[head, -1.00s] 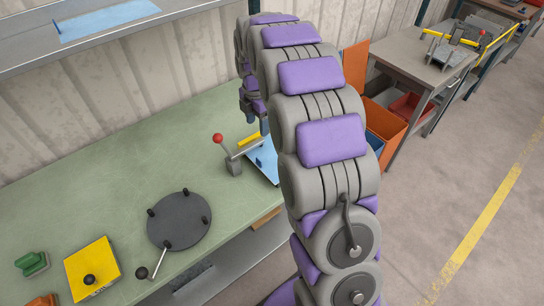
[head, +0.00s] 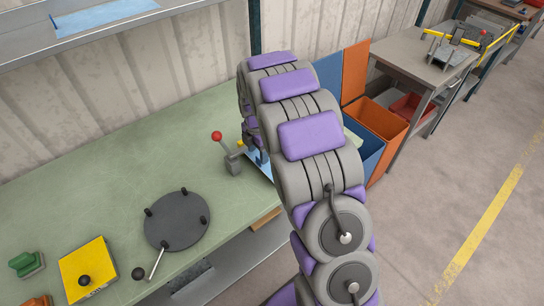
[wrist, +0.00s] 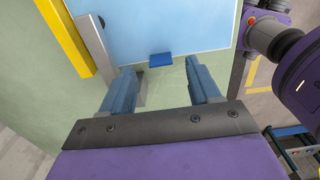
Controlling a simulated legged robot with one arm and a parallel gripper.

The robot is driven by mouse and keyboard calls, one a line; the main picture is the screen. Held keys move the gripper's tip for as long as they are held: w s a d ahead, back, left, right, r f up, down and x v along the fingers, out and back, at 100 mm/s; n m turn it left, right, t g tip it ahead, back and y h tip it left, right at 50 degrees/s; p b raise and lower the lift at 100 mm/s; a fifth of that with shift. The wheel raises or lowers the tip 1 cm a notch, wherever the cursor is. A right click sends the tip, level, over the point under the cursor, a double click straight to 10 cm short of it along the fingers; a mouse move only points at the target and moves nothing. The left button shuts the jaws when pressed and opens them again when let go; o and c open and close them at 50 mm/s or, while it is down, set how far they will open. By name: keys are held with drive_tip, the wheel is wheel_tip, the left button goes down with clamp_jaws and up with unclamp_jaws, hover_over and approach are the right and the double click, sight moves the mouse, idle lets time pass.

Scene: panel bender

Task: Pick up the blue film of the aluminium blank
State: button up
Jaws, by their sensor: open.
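The aluminium blank (head: 264,170) lies on the green bench, mostly hidden behind my arm in the head view. In the wrist view its upper side is covered by light blue film (wrist: 170,25), with a small darker blue tab (wrist: 161,59) at the near edge. My gripper (wrist: 159,70) is open, with one blue finger on each side of the tab and nothing held. The tab appears just beyond the fingertips; I cannot tell the height gap between them.
A clamp lever with a red knob (head: 216,136) stands left of the blank. A yellow bar (wrist: 66,38) and grey clamp arm (wrist: 97,45) border the film. Orange (head: 380,120) and blue bins stand right.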

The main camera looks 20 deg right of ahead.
wheel_tip(320, 180, down, 3)
drive_tip(key=shift+r, duration=0.1)
drive_tip(key=c, duration=1.1)
drive_tip(key=shift+r, duration=0.1)
